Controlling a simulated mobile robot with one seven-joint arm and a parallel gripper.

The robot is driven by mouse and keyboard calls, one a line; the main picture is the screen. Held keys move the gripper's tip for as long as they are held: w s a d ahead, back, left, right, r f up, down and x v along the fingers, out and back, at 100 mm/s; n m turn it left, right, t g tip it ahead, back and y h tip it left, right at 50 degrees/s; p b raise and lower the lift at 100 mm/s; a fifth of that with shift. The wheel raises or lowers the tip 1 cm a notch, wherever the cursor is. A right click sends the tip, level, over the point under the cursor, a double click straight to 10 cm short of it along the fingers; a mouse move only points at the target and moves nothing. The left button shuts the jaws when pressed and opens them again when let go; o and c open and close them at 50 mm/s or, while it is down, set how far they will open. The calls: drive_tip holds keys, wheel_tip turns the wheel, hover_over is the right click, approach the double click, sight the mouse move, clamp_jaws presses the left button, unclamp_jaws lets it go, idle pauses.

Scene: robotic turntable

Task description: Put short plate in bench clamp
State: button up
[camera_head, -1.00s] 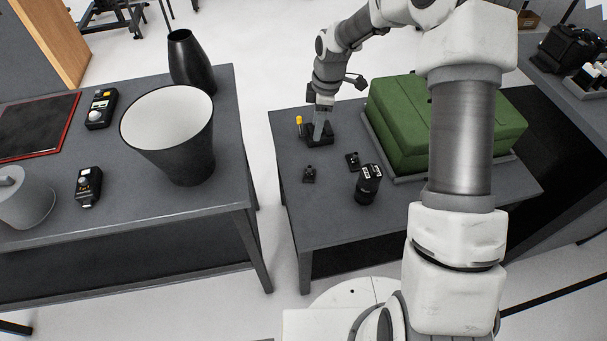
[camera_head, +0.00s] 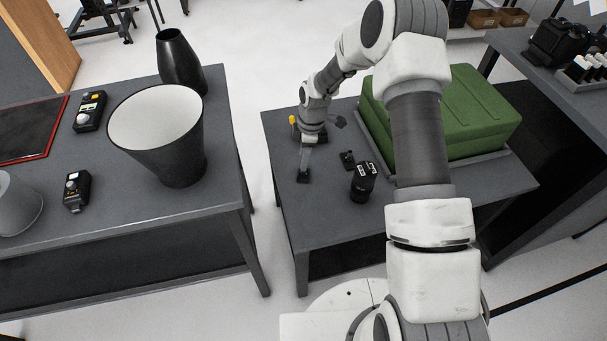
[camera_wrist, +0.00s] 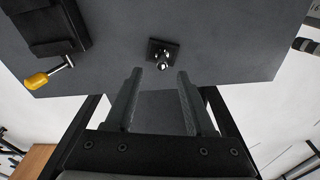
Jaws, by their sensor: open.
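The bench clamp shows as a black block (camera_wrist: 45,30) with a yellow handle (camera_wrist: 37,80) at the upper left of the wrist view. In the head view its handle (camera_head: 293,120) shows left of my arm, which hides much of the block. My gripper (camera_wrist: 158,72) is open, with nothing seen held between its fingers. Its tips are close to a small black square base with a shiny metal knob (camera_wrist: 165,52). I cannot make out the short plate for certain.
A green case (camera_head: 470,120) fills the table's right side. The table's (camera_head: 330,205) front strip is clear. A second table with a bin (camera_head: 160,130) stands left.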

wheel_tip(320, 180, down, 5)
drive_tip(key=shift+s+r, duration=0.1)
drive_tip(key=shift+r, duration=0.05)
clamp_jaws()
